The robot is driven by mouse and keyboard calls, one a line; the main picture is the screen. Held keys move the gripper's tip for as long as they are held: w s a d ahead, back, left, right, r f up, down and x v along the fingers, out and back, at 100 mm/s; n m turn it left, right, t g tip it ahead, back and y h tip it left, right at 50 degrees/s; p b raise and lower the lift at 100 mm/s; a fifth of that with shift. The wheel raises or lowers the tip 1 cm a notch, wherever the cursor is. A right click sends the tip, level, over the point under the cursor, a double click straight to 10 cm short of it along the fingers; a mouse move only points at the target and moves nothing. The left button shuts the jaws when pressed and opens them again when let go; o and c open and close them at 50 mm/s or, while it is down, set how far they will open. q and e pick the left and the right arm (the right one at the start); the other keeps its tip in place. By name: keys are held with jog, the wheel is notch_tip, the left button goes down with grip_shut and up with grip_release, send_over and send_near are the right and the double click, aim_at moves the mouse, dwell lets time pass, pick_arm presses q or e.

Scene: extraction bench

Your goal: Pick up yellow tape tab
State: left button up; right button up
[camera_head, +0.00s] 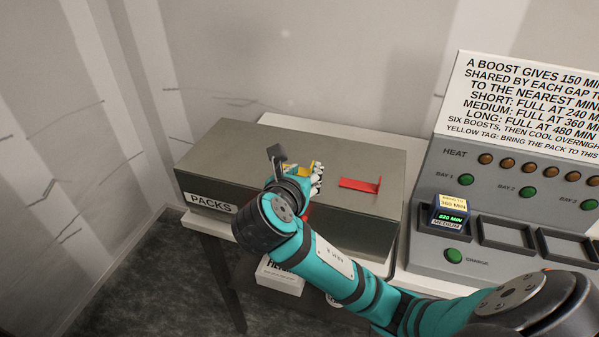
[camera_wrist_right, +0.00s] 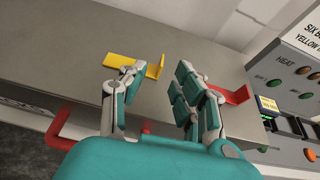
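The yellow tape tab (camera_wrist_right: 137,63) is a flat strip with an upturned end, lying on top of the grey metal PACKS box. In the head view the yellow tab (camera_head: 314,165) is mostly hidden behind my right gripper (camera_head: 312,181). In the right wrist view my right gripper (camera_wrist_right: 155,82) is open, its fingers spread apart with nothing between them. The yellow tab shows beyond the fingertips, nearer the left finger, which overlaps its lower edge. I cannot tell whether they touch. My left gripper is not in view.
A red tab (camera_head: 360,185) lies on the PACKS box (camera_head: 240,150), right of the gripper. A red handle (camera_wrist_right: 60,128) is at its front. The charging console (camera_head: 430,190), holding one pack (camera_head: 450,214) in its left bay, stands to the right. The box's back left top is clear.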

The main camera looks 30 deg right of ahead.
aim_at(312, 165)
jog(key=x, duration=0.5)
jog(key=shift+w+d+f, duration=0.1)
jog(key=shift+d+f, duration=0.1)
jog(key=shift+d, duration=0.2)
grip_shut()
